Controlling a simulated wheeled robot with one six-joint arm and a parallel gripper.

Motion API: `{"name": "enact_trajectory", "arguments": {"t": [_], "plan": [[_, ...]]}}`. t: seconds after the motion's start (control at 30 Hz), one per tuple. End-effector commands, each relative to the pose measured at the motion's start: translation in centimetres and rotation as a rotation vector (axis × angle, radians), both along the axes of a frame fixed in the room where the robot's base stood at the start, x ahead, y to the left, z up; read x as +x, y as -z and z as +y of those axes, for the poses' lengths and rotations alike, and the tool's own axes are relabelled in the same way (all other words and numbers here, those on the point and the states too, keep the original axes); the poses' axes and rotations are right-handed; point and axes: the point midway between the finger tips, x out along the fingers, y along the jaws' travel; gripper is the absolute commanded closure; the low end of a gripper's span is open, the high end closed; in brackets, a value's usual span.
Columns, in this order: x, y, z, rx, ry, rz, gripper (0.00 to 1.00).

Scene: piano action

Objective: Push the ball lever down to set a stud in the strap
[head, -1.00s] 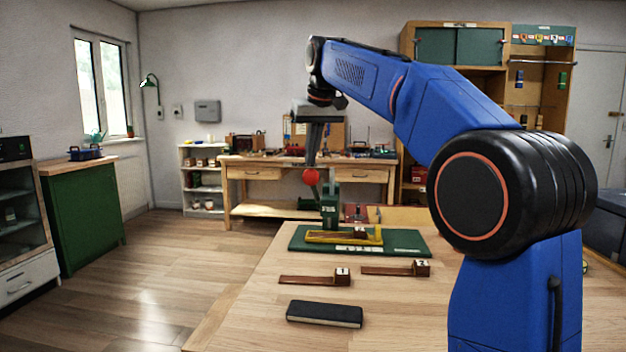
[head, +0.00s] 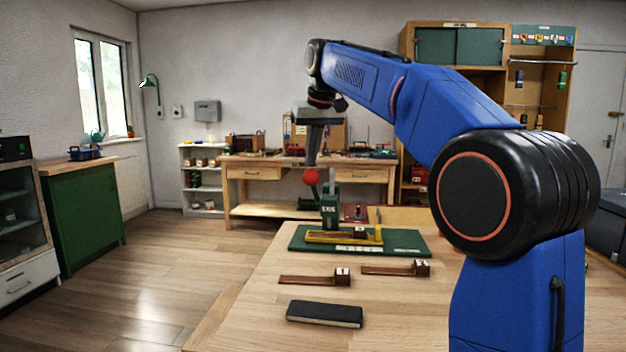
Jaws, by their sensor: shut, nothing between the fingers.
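The ball lever ends in a red ball (head: 311,176), raised above and left of the green press (head: 329,212). My gripper (head: 312,163) points down with its fingers shut and empty, right at the top of the red ball; I cannot tell whether they touch. The press stands at the back of a green mat (head: 408,243). A yellow fixture (head: 318,238) lies on the mat in front of the press, with a dark wooden part in it. The strap and stud are too small to make out.
Two brown wooden pieces with block ends, one marked 1 (head: 310,280) and one marked 2 (head: 392,270), lie on the table in front of the mat. A dark block (head: 324,314) lies nearer. The table (head: 270,330) is otherwise mostly clear.

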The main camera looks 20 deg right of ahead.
Motion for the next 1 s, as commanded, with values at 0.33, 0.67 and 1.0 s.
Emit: {"name": "enact_trajectory", "arguments": {"t": [0.33, 0.67, 1.0], "plan": [[0.0, 1.5, 0.0, 0.0, 0.0, 0.001, 1.0], [0.0, 2.5, 0.0, 0.0, 0.0, -0.001, 1.0], [-0.4, 3.3, 0.2, 0.0, 0.0, 0.0, 1.0]]}}
